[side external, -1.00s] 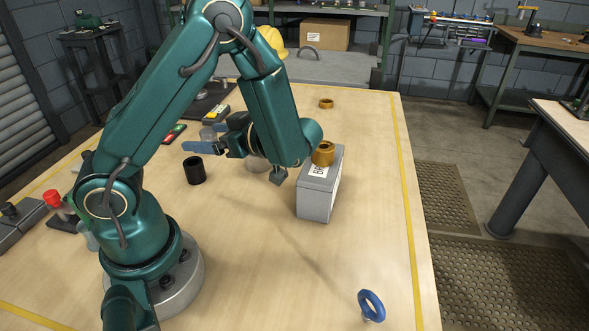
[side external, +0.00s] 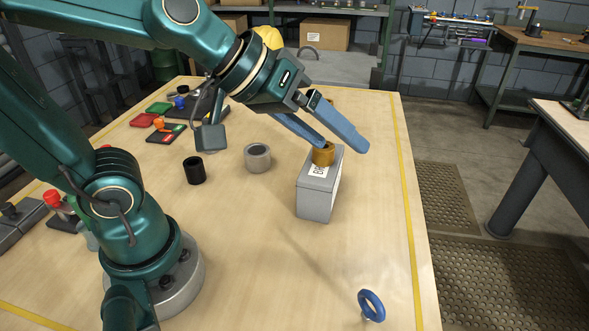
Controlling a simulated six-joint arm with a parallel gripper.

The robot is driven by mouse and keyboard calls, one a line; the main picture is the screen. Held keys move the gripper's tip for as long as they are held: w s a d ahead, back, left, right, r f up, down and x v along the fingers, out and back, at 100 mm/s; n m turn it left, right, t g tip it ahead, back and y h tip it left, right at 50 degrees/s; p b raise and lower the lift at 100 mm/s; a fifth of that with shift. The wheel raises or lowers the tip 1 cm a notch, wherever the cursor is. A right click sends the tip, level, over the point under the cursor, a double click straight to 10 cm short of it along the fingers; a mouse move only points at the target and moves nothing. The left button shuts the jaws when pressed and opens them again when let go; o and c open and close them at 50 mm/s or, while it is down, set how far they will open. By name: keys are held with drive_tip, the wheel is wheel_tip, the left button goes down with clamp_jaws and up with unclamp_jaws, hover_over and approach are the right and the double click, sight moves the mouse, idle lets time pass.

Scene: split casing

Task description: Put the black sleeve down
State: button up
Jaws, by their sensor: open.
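The black sleeve (side external: 194,170) is a short, hollow cylinder standing upright on the wooden table, left of the grey ring. My gripper (side external: 342,145) is open, with its two blue fingers spread. It is well to the right of the sleeve, above a grey box. A brass ring (side external: 323,154) sits on top of the grey box (side external: 317,200), close to the fingers. I cannot tell whether the fingers are around the brass ring or above it.
A grey ring (side external: 257,158) stands mid-table. A blue eye bolt (side external: 371,305) is near the front right. Green and red trays (side external: 142,120) with small parts lie at the back left. The front middle of the table (side external: 250,260) is clear.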

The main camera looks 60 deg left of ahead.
drive_tip(key=s+a+f+m+g+y, duration=0.2)
drive_tip(key=s+a+f+m+g, duration=0.1)
drive_tip(key=s, duration=0.6)
drive_tip(key=shift+s+a+f+y, duration=0.4)
drive_tip(key=shift+a+f, duration=0.25)
drive_tip(key=shift+a, duration=0.25)
drive_tip(key=shift+w, duration=0.1)
